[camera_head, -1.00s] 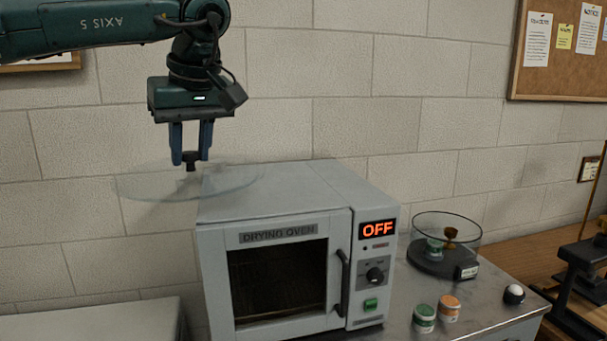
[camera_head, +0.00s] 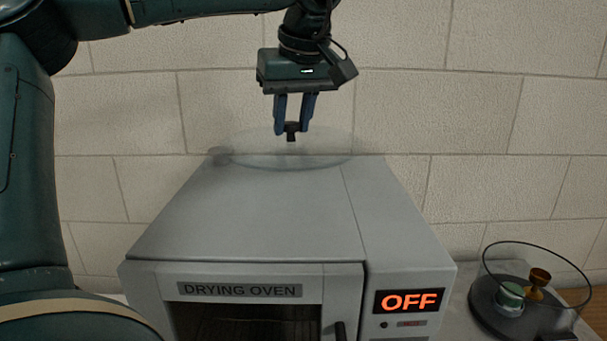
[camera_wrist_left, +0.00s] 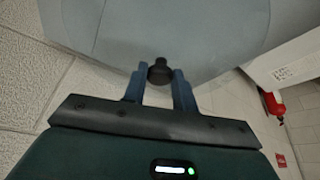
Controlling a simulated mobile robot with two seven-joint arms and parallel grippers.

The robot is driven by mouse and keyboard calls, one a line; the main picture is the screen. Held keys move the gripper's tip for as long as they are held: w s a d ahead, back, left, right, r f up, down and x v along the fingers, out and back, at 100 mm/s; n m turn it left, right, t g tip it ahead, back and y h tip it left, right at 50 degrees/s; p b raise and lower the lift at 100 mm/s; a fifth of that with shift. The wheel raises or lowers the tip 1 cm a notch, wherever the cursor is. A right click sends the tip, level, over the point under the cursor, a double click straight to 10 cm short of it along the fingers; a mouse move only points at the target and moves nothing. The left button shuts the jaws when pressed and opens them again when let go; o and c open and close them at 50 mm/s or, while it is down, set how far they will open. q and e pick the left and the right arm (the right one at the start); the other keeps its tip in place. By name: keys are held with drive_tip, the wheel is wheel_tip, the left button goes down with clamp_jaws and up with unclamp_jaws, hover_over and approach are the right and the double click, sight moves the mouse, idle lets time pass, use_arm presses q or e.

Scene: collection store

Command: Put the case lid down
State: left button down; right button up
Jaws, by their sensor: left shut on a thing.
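My left gripper (camera_head: 292,130) is shut on the dark knob of the case lid (camera_head: 255,150), a clear, round glass disc. The lid hangs level at the back edge of the drying oven's top; I cannot tell whether it touches the oven. In the left wrist view the fingers (camera_wrist_left: 160,85) grip the black knob, and the clear lid is hard to make out against the grey oven top. The round glass case (camera_head: 535,290) stands open at the right, with a green-and-white jar and a small brass object inside. My right gripper is not in view.
The grey drying oven (camera_head: 260,215) fills the middle; its display reads OFF and its flat top is bare. A block wall stands close behind it. In the left wrist view a red object (camera_wrist_left: 273,104) shows at the right.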

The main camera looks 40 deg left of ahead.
sight(291, 132)
use_arm(q)
drive_tip(key=f, duration=0.3)
drive_tip(key=shift+s+f, duration=0.15)
drive_tip(key=shift+s, duration=0.1)
drive_tip(key=shift+w+f, duration=0.15)
drive_tip(key=shift+f, duration=2.15)
drive_tip(key=shift+f, duration=0.1)
drive_tip(key=c, duration=1.1)
unclamp_jaws()
drive_tip(key=shift+d+r, duration=0.1)
drive_tip(key=shift+r, duration=0.45)
drive_tip(key=v, duration=1.1)
drive_tip(key=shift+d, duration=0.1)
